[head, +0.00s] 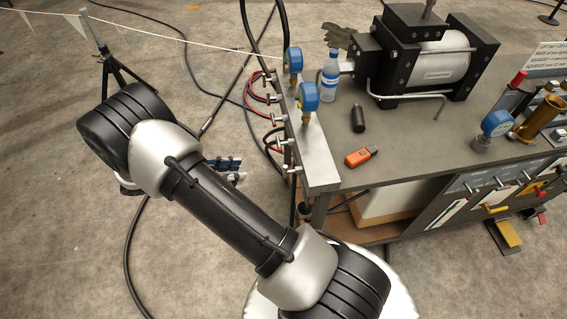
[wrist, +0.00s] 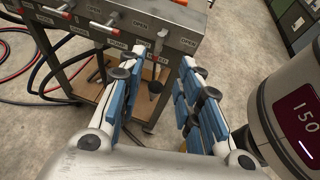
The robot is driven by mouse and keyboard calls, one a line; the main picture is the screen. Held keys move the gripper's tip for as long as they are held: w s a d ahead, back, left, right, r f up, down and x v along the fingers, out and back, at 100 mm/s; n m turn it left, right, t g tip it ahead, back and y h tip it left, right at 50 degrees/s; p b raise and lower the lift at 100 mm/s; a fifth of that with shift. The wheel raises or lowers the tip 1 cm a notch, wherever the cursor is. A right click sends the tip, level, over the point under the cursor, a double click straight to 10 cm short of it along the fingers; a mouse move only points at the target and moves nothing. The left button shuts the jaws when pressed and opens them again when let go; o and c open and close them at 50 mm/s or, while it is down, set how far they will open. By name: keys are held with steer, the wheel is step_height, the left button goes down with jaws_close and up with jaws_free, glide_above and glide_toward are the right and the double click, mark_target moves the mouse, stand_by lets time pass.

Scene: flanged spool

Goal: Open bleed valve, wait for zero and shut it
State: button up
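The grey manifold block (head: 318,160) runs along the bench's left edge, with small valves on its side. In the wrist view, the manifold (wrist: 140,12) has several valves and "OPEN" labels. The end valve (wrist: 160,42) has a small red-lettered label below it, too small to read surely. My gripper (wrist: 160,68) has blue-padded fingers spread apart with nothing between them, below and short of this valve. In the head view my gripper (head: 238,169) is partly behind my arm, left of the manifold. A red display (wrist: 301,118) on a round housing reads 150.
Two blue gauges (head: 307,97) stand on the manifold; their readings are too small. An orange tool (head: 361,157), a dark cylinder (head: 358,119) and a bottle (head: 330,76) are on the bench. Hoses (head: 262,98) hang at its left side. Floor left of the bench is mostly open.

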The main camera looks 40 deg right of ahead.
mark_target(285, 171)
steer(key=b+x, duration=0.3)
steer(key=x, duration=1.4)
steer(key=shift+d+f, duration=0.1)
steer(key=shift+d, duration=0.05)
steer(key=shift+c, duration=0.4)
jaws_close()
